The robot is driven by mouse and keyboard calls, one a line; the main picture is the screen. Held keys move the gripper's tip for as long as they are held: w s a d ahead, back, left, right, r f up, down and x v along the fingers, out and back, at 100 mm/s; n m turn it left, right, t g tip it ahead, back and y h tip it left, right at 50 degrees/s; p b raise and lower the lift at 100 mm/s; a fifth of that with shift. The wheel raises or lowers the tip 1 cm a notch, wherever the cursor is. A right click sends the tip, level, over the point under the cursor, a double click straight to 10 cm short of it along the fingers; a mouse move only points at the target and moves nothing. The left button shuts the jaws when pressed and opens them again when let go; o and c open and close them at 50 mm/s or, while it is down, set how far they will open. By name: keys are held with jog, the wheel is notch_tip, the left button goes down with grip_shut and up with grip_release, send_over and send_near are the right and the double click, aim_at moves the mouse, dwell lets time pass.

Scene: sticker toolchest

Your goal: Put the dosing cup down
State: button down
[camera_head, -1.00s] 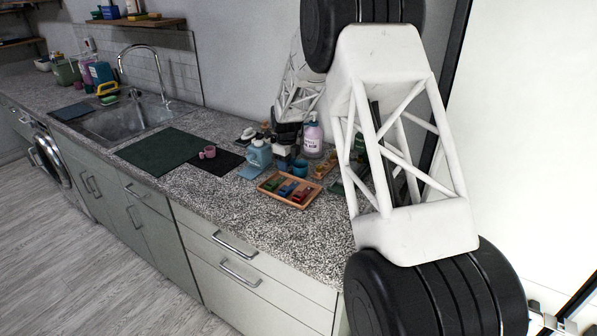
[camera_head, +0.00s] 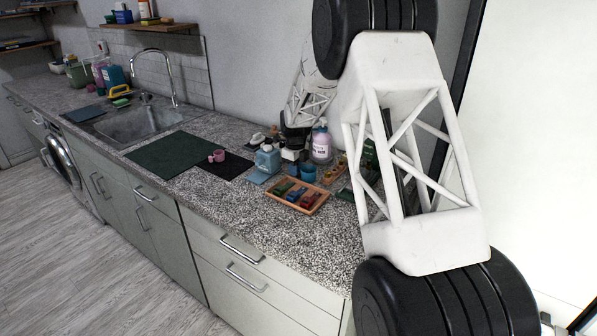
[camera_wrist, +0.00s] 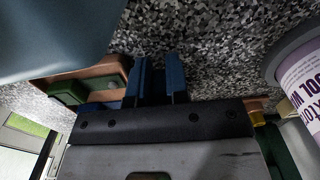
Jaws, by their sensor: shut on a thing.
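My gripper (camera_wrist: 160,82) shows two blue fingers close together in the wrist view. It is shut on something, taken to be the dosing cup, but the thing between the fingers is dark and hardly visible. In the head view my gripper (camera_head: 293,150) is low over the back of the counter, behind small dark-blue cup shapes (camera_head: 308,173). Whether one of these is the held cup, and whether it touches the counter, I cannot tell.
A blue jug (camera_head: 267,160) stands left of my gripper and a lilac-labelled bottle (camera_head: 321,146) right of it. An orange tray (camera_head: 318,207) with coloured pieces lies in front. A pink cup (camera_head: 217,156) stands on dark mats. The front counter (camera_head: 255,215) is clear.

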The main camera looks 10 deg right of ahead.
jog(key=shift+r, duration=1.6)
jog(key=shift+s+r, duration=0.15)
jog(key=shift+s, duration=0.2)
jog(key=s, duration=0.5)
jog(key=s+r, duration=0.1)
jog(key=s, duration=0.9)
jog(key=shift+s+d+r, duration=0.15)
jog(key=w+a+r, duration=0.2)
jog(key=w+a, duration=0.7)
jog(key=a, duration=0.4)
jog(key=shift+r, duration=0.15)
jog(key=shift+w+d, duration=0.1)
